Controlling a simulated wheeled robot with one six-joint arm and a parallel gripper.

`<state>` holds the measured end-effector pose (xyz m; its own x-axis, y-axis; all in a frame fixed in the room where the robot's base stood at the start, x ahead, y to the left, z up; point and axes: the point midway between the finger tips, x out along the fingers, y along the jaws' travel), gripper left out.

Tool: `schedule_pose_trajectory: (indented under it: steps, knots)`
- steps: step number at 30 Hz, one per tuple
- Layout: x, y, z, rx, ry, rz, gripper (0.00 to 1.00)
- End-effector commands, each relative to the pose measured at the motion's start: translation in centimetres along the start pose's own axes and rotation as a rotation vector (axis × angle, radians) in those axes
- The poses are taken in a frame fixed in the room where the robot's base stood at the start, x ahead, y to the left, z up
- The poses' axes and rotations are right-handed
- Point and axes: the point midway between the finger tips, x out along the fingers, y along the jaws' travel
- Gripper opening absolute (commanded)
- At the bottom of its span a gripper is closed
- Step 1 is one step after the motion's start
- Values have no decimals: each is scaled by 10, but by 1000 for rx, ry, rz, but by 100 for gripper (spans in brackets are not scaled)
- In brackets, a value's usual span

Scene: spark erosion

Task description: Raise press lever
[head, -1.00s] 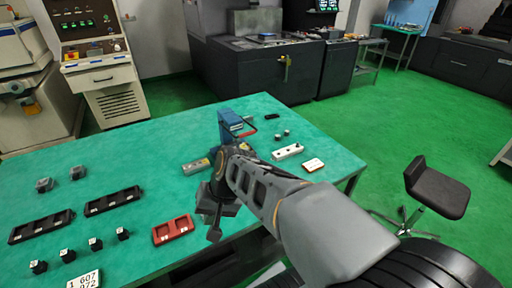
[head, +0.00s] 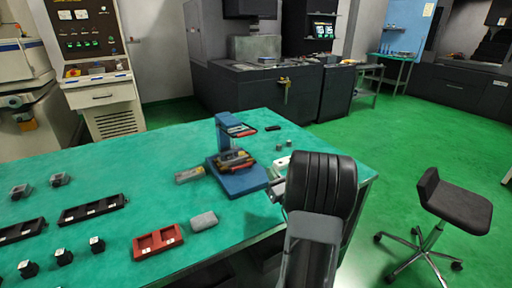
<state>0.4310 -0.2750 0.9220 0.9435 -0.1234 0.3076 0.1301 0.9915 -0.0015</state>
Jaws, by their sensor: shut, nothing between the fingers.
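The blue press (head: 238,181) stands on the green table. It has a flat base, an upright column at the back and a head on top that reaches to the right. A red bar shows at the front edge of the head; I cannot tell for sure whether it is the lever. A dark and yellowish block (head: 234,158) sits on the press base. My gripper (head: 277,190) shows only as a small grey part just right of the press base, mostly hidden behind my own arm. It is shut and holds nothing visible.
A grey block (head: 189,175) lies left of the press. A red two-pocket tray (head: 158,242) and a grey rounded piece (head: 204,221) lie in front. Black trays (head: 93,208) and small black cubes are at the left. A stool (head: 455,200) stands right of the table (head: 110,170).

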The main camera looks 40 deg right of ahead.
Motion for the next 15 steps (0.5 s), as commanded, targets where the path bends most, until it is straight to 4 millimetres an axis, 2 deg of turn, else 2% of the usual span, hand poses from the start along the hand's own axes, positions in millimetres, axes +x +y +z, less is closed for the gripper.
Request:
schedule_pose_trajectory:
  steps: [10,15]
  knots:
    - [0,-2,0,1,-3,-7,0]
    - [10,-1,1,0,-3,-4,0]
